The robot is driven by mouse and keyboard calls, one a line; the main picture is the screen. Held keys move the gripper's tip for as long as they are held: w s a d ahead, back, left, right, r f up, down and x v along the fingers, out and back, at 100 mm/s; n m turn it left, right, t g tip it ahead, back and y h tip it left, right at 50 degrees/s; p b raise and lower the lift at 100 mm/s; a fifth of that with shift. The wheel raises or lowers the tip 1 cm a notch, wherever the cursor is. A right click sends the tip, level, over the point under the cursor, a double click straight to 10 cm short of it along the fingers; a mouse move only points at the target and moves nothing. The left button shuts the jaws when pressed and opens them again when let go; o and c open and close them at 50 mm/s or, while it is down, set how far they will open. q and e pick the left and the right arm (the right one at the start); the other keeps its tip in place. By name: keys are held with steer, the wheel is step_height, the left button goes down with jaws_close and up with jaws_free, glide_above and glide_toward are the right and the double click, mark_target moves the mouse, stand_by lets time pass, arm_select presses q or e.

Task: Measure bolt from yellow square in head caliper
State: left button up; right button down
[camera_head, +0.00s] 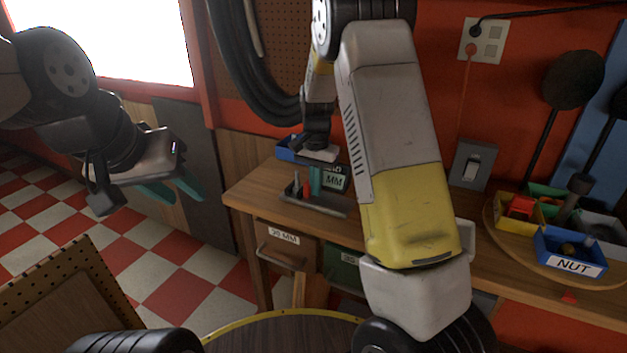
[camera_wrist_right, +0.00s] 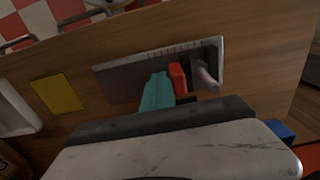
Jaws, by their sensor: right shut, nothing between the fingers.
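The caliper (camera_head: 318,206) is a grey metal plate with a scale, lying on the wooden bench near its left end; it also shows in the right wrist view (camera_wrist_right: 125,78). Its red slider (camera_wrist_right: 178,78) stands beside a grey cylindrical piece (camera_wrist_right: 206,76), apparently the bolt, near a dark upright block. I cannot tell whether they touch. The yellow square (camera_wrist_right: 57,93) on the bench is bare. My right gripper (camera_wrist_right: 157,92) is shut and empty, its teal fingers beside the red slider. My left gripper (camera_head: 172,190) hangs open and empty left of the bench.
A display marked MM (camera_head: 334,181) stands behind the caliper. A blue bin labelled NUT (camera_head: 570,255) and other bins sit on a round wooden tray at the right. Drawers (camera_head: 283,247) are under the bench. My right arm hides the bench's middle.

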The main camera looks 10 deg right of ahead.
steer(key=shift+s+d, duration=0.25)
steer(key=shift+d, duration=0.15)
step_height(320, 180, up, 8)
stand_by(1.0)
steer(key=s+d+r+n+t+y, duration=0.2)
steer(key=s+r+n+t, duration=0.1)
steer(key=s+r, duration=0.8)
steer(key=s+r+n+t, duration=0.1)
steer(key=s+n+t, duration=0.2)
steer(key=s, duration=1.3)
steer(key=shift+n, duration=0.7)
